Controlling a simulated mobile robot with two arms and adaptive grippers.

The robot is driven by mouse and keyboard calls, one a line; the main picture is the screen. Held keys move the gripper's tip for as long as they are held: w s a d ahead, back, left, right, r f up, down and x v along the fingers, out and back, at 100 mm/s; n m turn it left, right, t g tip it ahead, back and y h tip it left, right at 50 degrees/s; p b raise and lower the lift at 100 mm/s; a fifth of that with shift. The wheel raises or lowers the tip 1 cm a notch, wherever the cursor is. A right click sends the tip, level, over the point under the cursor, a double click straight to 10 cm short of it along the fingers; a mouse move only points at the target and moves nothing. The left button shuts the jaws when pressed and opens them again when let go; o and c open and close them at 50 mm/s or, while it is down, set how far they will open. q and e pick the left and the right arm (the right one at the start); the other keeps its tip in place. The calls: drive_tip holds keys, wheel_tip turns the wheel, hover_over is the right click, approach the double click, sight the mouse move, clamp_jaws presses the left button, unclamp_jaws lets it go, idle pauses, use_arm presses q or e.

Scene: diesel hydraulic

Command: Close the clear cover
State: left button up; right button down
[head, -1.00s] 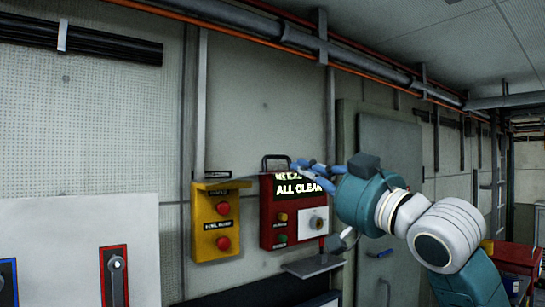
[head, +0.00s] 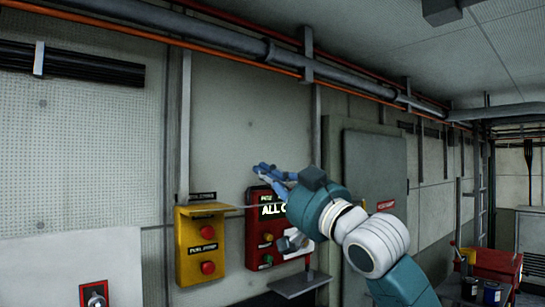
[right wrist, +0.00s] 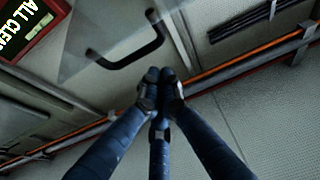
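The clear cover (right wrist: 85,48) shows in the right wrist view as a faint see-through panel with a black handle (right wrist: 128,61). It stands out near the lit ALL CLEAR sign (right wrist: 30,25). In the head view a thin pale edge beside the red control box (head: 256,250) may be the cover; the handle does not show there. My right gripper (head: 265,171) is just above the red box. Its blue fingertips, also in the right wrist view (right wrist: 160,85), are drawn together, empty, and just past the handle, not around it. My left gripper is out of view.
A yellow box (head: 197,250) with red buttons hangs left of the red box. A small grey shelf (head: 298,284) juts out below. A grey door (head: 375,165) is to the right. Pipes (head: 240,45) run along the upper wall.

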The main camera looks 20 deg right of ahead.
drive_tip(key=shift+d+f, duration=0.1)
drive_tip(key=shift+f, duration=0.6)
